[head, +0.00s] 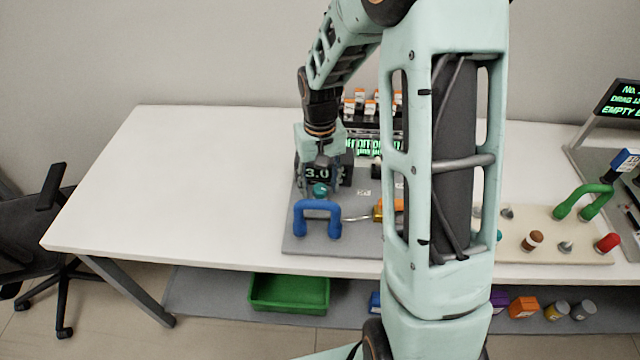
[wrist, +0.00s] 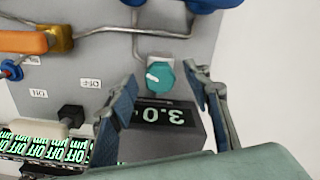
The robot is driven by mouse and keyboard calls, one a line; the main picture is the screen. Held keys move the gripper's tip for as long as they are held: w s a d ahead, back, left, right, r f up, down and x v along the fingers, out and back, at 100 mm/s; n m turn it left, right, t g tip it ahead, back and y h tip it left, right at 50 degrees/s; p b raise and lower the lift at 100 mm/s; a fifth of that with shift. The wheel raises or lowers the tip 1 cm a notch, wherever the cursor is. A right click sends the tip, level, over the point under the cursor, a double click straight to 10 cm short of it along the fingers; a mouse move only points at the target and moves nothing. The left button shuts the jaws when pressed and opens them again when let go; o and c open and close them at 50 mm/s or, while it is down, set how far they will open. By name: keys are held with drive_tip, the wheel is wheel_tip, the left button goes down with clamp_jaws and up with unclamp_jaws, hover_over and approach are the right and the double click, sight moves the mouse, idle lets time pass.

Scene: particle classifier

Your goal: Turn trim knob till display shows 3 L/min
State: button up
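The trim knob (wrist: 160,76) is a teal round knob with a white pointer mark, set on the grey panel. It also shows in the head view (head: 320,190), just below the display. The display (wrist: 166,114) reads 3.0, upside down in the wrist view; in the head view (head: 318,173) it also reads 3.0, partly covered by my gripper. My gripper (wrist: 163,82) is open, with one finger on each side of the knob. Gaps show between both fingers and the knob in the wrist view, and nothing is held.
A blue handle (head: 317,207) stands in front of the knob. An orange-handled valve (wrist: 24,42) with a brass body sits beside it on the pipework. OFF-labelled displays (wrist: 48,146) lie close by. My arm hides the panel's right part; the white table (head: 170,190) is clear at left.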

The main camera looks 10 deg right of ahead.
sight(320, 188)
wheel_tip(320, 188, up, 12)
idle(0.6)
